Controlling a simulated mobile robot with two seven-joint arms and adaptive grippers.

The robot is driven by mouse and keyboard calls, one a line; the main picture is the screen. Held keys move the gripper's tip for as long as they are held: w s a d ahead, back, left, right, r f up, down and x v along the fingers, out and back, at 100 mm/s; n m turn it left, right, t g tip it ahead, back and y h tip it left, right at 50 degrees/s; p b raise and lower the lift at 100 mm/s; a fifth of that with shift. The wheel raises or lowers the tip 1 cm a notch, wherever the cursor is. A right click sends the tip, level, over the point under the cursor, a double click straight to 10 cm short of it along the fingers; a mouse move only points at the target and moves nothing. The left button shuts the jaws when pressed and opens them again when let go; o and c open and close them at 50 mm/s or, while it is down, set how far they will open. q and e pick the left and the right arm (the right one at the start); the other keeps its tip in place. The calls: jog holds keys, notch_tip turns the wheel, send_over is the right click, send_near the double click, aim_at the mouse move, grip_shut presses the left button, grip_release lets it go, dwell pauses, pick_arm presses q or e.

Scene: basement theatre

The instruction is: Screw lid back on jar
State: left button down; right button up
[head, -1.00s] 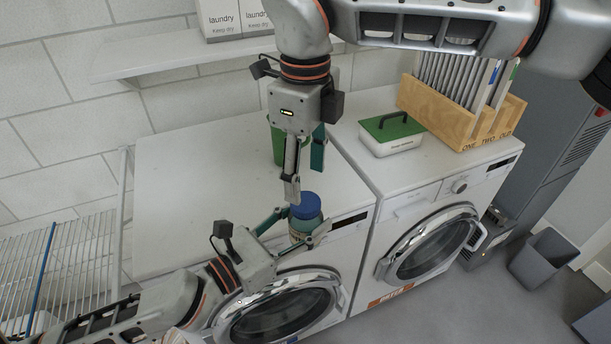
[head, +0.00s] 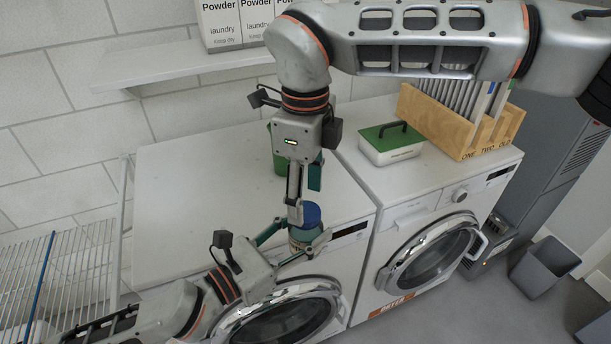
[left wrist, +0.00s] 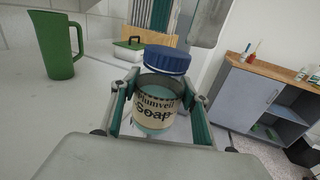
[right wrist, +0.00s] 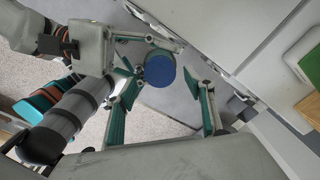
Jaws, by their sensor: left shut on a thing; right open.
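My left gripper (head: 301,247) is shut on the soap jar (left wrist: 156,108), holding it upright by its sides near the front edge of the left washing machine. The blue lid (left wrist: 167,60) is at the jar's mouth, looking slightly raised and offset in the left wrist view. I cannot tell whether it touches the rim. My right gripper (head: 302,203) is open and points down at the lid. In the right wrist view, the lid (right wrist: 159,70) appears between the open fingers (right wrist: 165,98), nearer the left one. In the head view, a right finger hides part of the lid's left side.
A green jug (left wrist: 57,45) stands behind the grippers on the left machine's top (head: 190,190). A white box with green lid (head: 391,142) and a wooden rack (head: 440,120) stand on the right machine. The left machine's top is mostly clear.

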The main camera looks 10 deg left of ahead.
aim_at(306, 232)
jog(key=shift+f, duration=1.45)
jog(key=c, duration=1.2)
jog(key=o, duration=1.4)
jog(key=shift+c, duration=0.2)
